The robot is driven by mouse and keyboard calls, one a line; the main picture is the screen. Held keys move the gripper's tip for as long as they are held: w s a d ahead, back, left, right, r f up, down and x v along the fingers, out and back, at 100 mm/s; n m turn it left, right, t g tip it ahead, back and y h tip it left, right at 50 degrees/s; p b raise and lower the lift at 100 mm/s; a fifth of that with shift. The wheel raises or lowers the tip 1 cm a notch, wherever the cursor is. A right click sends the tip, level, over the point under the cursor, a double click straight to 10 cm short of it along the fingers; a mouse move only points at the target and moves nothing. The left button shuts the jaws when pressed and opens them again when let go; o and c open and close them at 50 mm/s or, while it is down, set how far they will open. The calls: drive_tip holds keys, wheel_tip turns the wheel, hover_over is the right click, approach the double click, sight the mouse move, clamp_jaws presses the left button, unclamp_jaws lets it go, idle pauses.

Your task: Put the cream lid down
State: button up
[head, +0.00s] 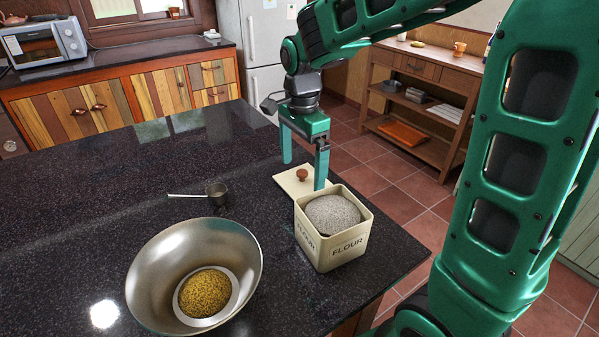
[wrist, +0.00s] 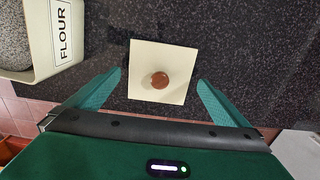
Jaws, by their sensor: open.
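The cream lid (head: 291,187) lies flat on the dark counter just behind the flour tin, with its round brown knob (head: 302,174) facing up. In the wrist view the whole lid (wrist: 143,90) shows, apart from the tin, with the knob (wrist: 160,80) near its middle. My gripper (head: 304,176) is open and empty above the lid. In the wrist view its two fingers (wrist: 160,88) stand wide on either side of the lid, with nothing between them touching. The cream flour tin (head: 333,246) stands open, with grey contents showing inside.
A large metal bowl (head: 150,270) with yellow-brown grains in it stands at the front left of the counter. A small dark scoop (head: 217,193) with a pale handle lies behind it. The counter's right edge is close to the tin. The counter's left part is clear.

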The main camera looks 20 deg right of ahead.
sight(302, 171)
wheel_tip(302, 171, up, 10)
drive_tip(key=s+d+f+n, duration=0.4)
drive_tip(key=s+d, duration=0.4)
drive_tip(key=s, duration=0.4)
drive_tip(key=s+d+f+n, duration=0.5)
drive_tip(key=s+d+f, duration=0.2)
drive_tip(key=s, duration=0.6)
drive_tip(key=shift+s+d, duration=0.2)
drive_tip(key=shift+d, duration=0.95)
drive_tip(key=shift+f, duration=0.1)
